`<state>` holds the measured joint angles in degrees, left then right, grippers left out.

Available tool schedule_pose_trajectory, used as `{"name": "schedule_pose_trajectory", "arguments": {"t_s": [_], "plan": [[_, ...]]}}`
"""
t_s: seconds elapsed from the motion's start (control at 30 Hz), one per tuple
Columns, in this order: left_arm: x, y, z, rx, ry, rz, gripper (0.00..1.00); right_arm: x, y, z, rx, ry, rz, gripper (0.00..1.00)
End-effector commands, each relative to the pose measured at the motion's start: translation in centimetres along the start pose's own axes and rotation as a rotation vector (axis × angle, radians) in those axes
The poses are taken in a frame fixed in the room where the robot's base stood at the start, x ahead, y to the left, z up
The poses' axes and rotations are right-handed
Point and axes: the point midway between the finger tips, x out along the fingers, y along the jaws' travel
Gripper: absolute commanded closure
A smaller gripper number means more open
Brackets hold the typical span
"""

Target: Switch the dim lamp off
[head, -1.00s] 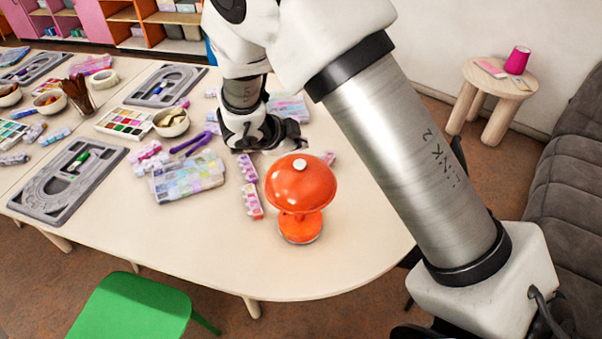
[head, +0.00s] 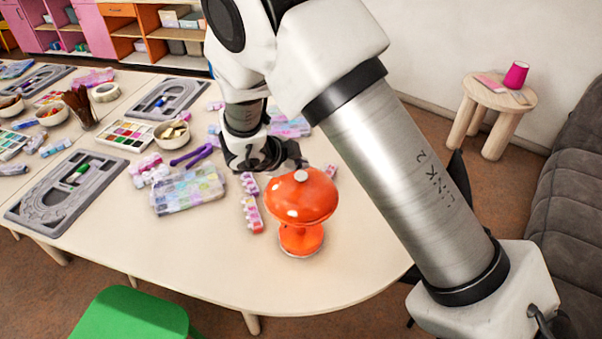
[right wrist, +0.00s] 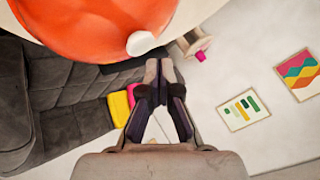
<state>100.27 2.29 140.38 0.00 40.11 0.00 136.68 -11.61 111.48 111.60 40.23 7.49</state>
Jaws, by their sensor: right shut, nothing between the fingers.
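The lamp (head: 302,200) is orange, with a domed shade, a round foot and a small white knob (head: 301,175) on top. It stands upright on the pale table near its rounded end. I cannot tell whether it is lit. My right gripper (head: 294,160) is just behind the lamp's shade in the head view, partly hidden by it, shut and empty. In the right wrist view the shut fingertips (right wrist: 158,68) are just below the orange shade (right wrist: 90,22) and its white knob (right wrist: 140,43); contact is not clear. My left gripper is out of view.
Pink and white bead strips (head: 251,214) lie close left of the lamp. A clear bead box (head: 187,190), a purple tool (head: 193,156) and a bowl (head: 172,134) are farther left. Grey bead boards (head: 50,200) lie at left. The table (head: 225,265) is clear in front.

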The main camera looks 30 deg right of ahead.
Motion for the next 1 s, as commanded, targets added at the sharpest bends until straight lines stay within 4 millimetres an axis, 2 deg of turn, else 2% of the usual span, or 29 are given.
{"name": "schedule_pose_trajectory", "arguments": {"t_s": [1.0], "plan": [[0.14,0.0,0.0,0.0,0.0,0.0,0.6,0.66,0.45,0.42,0.0,0.0,0.0,1.0]]}}
